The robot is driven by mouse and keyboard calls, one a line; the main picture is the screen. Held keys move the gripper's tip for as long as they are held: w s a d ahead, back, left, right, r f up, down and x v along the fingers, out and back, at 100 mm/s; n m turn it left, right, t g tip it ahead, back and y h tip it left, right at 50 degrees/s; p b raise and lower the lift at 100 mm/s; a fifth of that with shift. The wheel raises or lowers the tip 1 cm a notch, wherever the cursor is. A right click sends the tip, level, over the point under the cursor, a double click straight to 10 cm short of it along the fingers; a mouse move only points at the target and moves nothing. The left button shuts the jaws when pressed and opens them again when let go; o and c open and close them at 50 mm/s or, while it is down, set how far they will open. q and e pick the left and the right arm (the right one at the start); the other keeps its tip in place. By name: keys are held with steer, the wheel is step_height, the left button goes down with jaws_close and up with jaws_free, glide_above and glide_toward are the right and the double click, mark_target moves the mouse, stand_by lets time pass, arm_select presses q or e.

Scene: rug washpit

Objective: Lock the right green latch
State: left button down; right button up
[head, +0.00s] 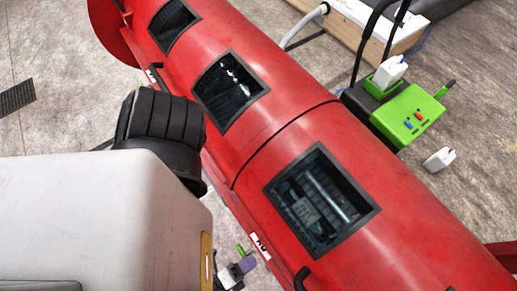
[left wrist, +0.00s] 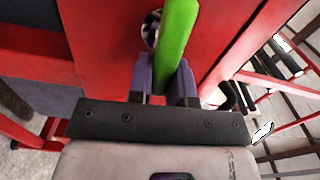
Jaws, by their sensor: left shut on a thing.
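A green latch (left wrist: 176,38) is a long handle on the red machine, in the left wrist view. Its base meets a round metal fitting (left wrist: 151,29) on the red face. My left gripper (left wrist: 162,82) has its two purple-grey fingers on either side of the latch's near end and is shut on it. In the head view, the left gripper (head: 240,269) is low in the middle, beside the red cylinder, with a small bit of the green latch (head: 240,249) showing. My own arm hides most of that area. My right gripper is not in view.
The big red cylinder (head: 300,120) with dark framed windows runs diagonally across the head view. A black handle (head: 301,278) sticks out near the left gripper. Behind stand a green box (head: 407,115) and a white bottle (head: 439,159) on the concrete floor.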

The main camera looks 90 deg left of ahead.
arm_select(q)
steer(key=shift+f+m, duration=0.1)
steer(key=shift+m, duration=0.5)
steer(key=c, duration=1)
jaws_free()
steer(key=shift+c, duration=0.2)
steer(key=shift+s, duration=0.1)
steer(key=b+v, duration=0.4)
steer(key=v, duration=0.9)
steer(key=shift+s+d, duration=0.25)
